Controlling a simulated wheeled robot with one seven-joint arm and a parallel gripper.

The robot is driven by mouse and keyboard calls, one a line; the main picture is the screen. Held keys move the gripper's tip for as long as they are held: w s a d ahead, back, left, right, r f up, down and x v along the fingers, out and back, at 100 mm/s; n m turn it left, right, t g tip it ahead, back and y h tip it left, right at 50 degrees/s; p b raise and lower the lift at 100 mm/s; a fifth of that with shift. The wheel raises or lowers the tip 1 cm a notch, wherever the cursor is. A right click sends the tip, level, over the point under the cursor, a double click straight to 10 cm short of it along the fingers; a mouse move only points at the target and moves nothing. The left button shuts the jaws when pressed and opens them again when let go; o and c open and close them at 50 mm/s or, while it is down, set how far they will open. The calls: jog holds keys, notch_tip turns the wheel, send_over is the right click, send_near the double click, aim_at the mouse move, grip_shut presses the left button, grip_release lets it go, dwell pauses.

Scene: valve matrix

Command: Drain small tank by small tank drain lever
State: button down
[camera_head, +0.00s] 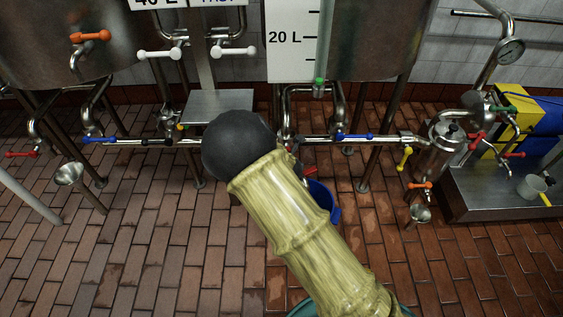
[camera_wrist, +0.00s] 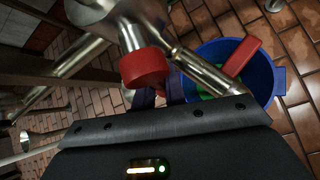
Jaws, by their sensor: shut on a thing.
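A red lever (camera_wrist: 143,68) with a rounded end sits on a metal pipe in the wrist view. It is right at the fingers of my gripper (camera_wrist: 158,90), which is shut on it; the exact contact is partly hidden. In the head view my arm covers the gripper and this lever. A tank with a 20 L level scale (camera_head: 293,38) stands at the top centre right. Another metal tank (camera_head: 60,40) stands at the upper left. I cannot tell from the frames which tank the red lever's pipe belongs to.
A blue bucket (camera_wrist: 283,75) with a red item (camera_wrist: 241,57) in it stands on the brick floor beside the pipes. Other levers show in the head view: a blue one (camera_head: 353,136), an orange one (camera_head: 90,36) and a red one (camera_head: 20,154).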

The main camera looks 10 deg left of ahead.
jog(key=shift+s+f, duration=0.1)
jog(key=c, duration=1.5)
grip_release()
jog(key=shift+o, duration=0.2)
jog(key=p+v, duration=0.7)
jog(key=v, duration=1)
jog(key=shift+s, duration=0.1)
